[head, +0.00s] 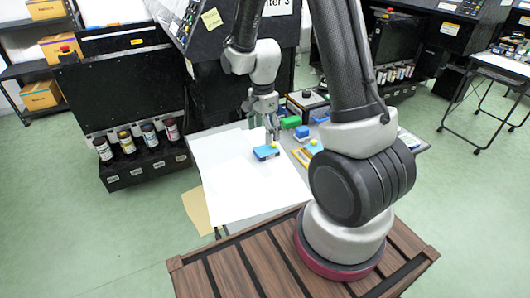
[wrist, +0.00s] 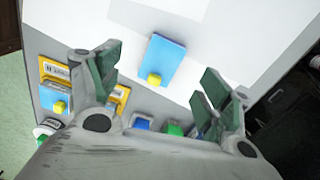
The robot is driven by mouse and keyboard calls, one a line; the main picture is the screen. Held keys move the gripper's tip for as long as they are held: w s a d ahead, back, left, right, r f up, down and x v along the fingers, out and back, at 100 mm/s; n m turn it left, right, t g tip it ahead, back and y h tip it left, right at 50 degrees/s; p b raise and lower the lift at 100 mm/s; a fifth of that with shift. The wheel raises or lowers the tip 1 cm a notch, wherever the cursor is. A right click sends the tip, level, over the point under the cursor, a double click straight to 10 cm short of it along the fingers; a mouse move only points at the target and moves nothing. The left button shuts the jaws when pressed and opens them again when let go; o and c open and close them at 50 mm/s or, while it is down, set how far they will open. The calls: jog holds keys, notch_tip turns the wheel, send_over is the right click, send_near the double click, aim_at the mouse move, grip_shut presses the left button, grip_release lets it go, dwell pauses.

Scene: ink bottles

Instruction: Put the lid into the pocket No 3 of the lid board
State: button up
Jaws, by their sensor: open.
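A blue rectangular lid with a yellow knob (head: 264,153) lies on the white sheet, and it also shows in the wrist view (wrist: 165,57). My gripper (head: 270,130) is open and empty above the lid; in the wrist view its fingers (wrist: 160,70) stand to either side of it, apart from it. What looks like the lid board, a yellow-edged piece with white labels (wrist: 58,70), is at the left in the wrist view, partly hidden by my left finger. A second blue piece with a yellow knob (wrist: 54,93) sits at it. The pocket numbers are not readable.
The white sheet (head: 225,180) covers much of the table and is mostly bare. Blue (wrist: 142,122) and green (wrist: 174,128) items stand close to my fingers in the wrist view. Several bottles (head: 150,136) stand in a black rack at the left.

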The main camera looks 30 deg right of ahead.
aim_at(265, 149)
jog(key=shift+w+m, duration=0.15)
jog(key=shift+m, duration=0.35)
jog(key=shift+f, duration=0.25)
jog(key=f, duration=0.7)
jog(key=shift+w+d+f, duration=0.2)
jog(key=shift+d, duration=0.2)
jog(key=c, duration=1.2)
jog(key=shift+r, duration=0.1)
